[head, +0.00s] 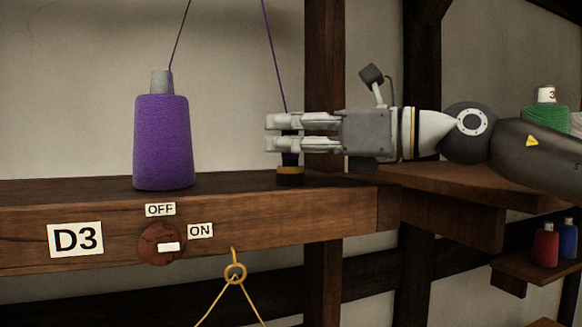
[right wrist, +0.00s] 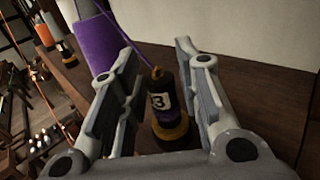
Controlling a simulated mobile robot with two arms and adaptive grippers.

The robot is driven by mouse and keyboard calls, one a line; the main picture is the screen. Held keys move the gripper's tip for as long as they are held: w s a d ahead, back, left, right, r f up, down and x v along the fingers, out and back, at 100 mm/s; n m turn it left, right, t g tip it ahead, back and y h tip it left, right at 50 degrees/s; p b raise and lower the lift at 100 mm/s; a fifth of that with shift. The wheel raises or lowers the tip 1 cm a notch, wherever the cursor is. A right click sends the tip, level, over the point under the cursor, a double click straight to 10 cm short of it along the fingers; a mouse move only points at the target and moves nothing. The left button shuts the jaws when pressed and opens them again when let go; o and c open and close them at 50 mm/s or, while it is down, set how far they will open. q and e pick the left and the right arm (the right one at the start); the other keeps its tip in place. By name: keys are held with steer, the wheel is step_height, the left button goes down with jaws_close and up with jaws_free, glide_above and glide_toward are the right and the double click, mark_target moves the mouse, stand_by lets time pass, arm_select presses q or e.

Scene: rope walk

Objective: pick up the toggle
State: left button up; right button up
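The toggle (right wrist: 160,100) is a small dark upright piece with a white "3" label and a purple band, with a purple cord at its top. It stands in a dark holder with a gold ring (right wrist: 171,130) on the wooden beam. In the head view my right gripper (head: 268,133) reaches in from the right and its fingers hide most of the toggle (head: 290,159). In the right wrist view the fingers (right wrist: 155,48) are open, one on each side of the toggle, with gaps showing. My left gripper is not in view.
A purple thread cone (head: 162,142) stands left on the beam (head: 110,205). A switch (head: 161,244) marked OFF and ON and a D3 label (head: 75,239) are on its front. A gold ring (head: 235,272) hangs below. A dark post (head: 324,90) stands close by.

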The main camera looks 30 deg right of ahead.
jaws_close()
steer(key=shift+r, duration=0.1)
